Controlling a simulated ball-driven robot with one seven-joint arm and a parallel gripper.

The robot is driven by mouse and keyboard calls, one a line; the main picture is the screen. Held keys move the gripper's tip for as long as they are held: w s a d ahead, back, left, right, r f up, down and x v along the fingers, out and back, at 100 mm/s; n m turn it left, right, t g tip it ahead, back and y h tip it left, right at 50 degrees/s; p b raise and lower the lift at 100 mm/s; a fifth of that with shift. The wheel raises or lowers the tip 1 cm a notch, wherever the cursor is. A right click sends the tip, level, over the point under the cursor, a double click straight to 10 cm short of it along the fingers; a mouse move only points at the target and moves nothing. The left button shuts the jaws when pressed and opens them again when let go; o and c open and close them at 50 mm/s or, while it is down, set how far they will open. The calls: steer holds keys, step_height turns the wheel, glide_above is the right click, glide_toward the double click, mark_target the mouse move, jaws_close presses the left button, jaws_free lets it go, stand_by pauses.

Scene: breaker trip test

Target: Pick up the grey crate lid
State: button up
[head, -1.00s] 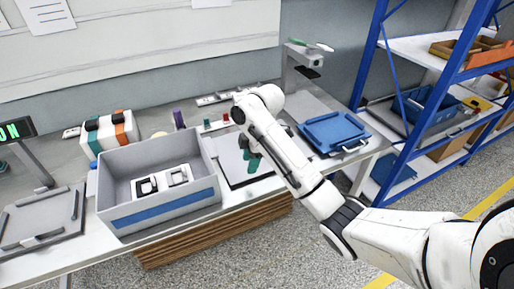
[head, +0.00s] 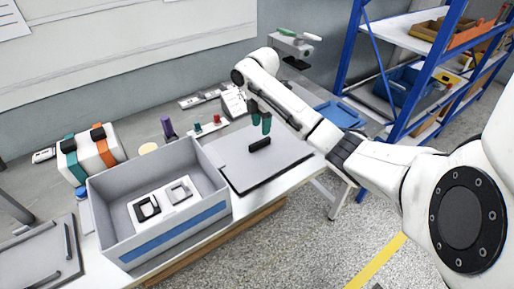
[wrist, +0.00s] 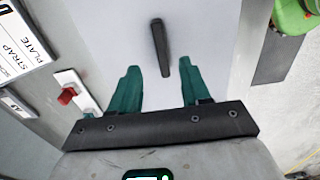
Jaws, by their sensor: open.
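The grey crate lid (head: 285,158) appears to be the flat grey plate lying on the bench right of the grey crate. A black bar handle (head: 260,144) stands on its top. My gripper (head: 260,116) is open and empty, with green fingers pointing down above the lid, near the handle. In the wrist view the lid (wrist: 205,30) fills the middle. No contact shows.
The open grey crate (head: 165,240) with a blue stripe holds a white block with dark frames. Another grey panel with bar handles (head: 40,262) lies at left. Small red and green parts (head: 208,127) stand behind the lid. A blue tray (head: 340,113) and blue-framed shelf (head: 350,50) are at right.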

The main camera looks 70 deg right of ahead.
mark_target(260, 141)
step_height(260, 141, down, 2)
steer(key=shift+w, duration=0.1)
steer(key=shift+a+f+p, duration=0.15)
steer(key=shift+f+p, duration=0.05)
steer(key=shift+f, duration=1.2)
steer(key=shift+a+f+p, duration=0.1)
steer(key=shift+f+p, duration=0.1)
steer(key=shift+f, duration=1.2)
jaws_close()
